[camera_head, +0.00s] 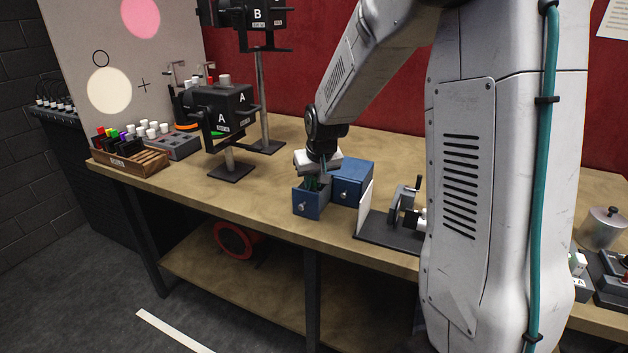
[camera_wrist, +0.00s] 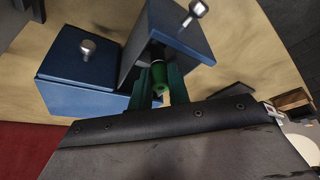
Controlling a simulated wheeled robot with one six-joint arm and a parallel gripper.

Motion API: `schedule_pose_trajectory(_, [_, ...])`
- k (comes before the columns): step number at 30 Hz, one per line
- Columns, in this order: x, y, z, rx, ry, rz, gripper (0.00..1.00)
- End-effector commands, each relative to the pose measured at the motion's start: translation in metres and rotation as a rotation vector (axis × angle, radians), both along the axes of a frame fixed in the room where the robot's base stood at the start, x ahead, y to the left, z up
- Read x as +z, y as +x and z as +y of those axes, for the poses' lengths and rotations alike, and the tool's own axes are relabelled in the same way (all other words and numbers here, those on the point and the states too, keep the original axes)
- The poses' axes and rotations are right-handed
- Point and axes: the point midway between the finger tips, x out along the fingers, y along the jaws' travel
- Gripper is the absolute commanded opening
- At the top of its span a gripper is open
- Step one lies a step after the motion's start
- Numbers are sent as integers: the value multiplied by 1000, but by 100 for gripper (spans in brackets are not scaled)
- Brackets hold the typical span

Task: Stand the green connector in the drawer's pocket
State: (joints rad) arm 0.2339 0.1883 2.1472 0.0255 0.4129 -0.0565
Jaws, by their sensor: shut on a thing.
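The green connector (camera_wrist: 159,76) shows in the wrist view between the fingers of my gripper (camera_wrist: 160,88). My gripper is shut on it. The connector is at the opening of the pulled-out blue drawer (camera_wrist: 165,22), and I cannot tell whether it touches the drawer floor. In the head view my gripper (camera_head: 316,182) is over the open drawer (camera_head: 311,205), with its fingers partly inside. The drawer's walls and my gripper hide the connector's lower end and the pocket there.
A closed blue drawer (camera_head: 351,184) is right beside the open one. A black fixture with a white panel (camera_head: 366,206) stands to the right. Lamp stands (camera_head: 231,172) and a wooden rack (camera_head: 132,160) are on the left. Bare bench lies left of the drawer.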

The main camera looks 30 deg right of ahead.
Motion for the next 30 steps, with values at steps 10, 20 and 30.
schedule_pose_trajectory(10, [-1,0,0,0,0,0,0])
schedule_pose_trajectory(20, [-3,0,0,0,0,0,0])
schedule_pose_trajectory(30, [-11,0,0,0,0,1,0])
